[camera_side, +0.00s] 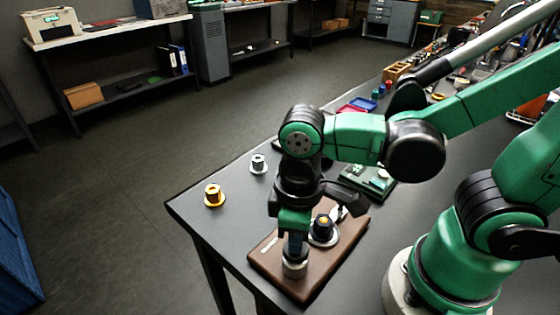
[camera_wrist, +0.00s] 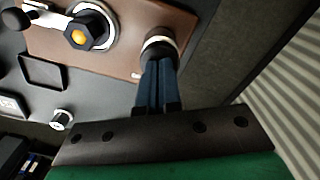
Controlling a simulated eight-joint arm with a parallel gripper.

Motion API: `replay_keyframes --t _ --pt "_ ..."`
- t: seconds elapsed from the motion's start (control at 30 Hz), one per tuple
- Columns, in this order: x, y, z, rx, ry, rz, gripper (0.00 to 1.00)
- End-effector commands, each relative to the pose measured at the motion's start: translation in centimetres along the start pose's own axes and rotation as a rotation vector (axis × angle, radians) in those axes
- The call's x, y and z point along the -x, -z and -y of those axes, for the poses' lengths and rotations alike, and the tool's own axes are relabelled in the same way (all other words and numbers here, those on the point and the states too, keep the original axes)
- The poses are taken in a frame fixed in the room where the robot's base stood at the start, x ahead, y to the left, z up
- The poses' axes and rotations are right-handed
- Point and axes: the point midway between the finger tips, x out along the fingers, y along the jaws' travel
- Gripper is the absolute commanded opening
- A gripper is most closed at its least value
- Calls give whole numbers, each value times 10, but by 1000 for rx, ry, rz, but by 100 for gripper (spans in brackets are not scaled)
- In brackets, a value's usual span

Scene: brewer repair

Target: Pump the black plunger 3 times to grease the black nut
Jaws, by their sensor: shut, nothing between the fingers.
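The black nut (camera_side: 323,225) with an orange centre sits on a silver flange on the brown board; it also shows at the upper left of the wrist view (camera_wrist: 86,32). The black plunger (camera_side: 295,257) stands in a pale metal collar near the board's front corner; in the wrist view (camera_wrist: 158,45) only part of it shows past my fingers. My gripper (camera_side: 295,247) points down over the plunger, fingers shut together and empty. In the wrist view its fingertips (camera_wrist: 159,60) are at the plunger's top; whether they touch it I cannot tell.
The brown board (camera_side: 318,278) lies near the table's front edge. A green board (camera_side: 368,183) lies behind, partly hidden by my arm.

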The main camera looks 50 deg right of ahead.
Motion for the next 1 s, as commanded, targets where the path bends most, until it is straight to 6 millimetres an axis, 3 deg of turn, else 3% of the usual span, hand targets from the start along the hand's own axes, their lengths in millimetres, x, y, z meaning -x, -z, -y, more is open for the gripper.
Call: replay_keyframes --t 0.63,1.0 --pt "48 0 0 0 0 -1 0" --pt "52 0 0 0 0 -1 0"
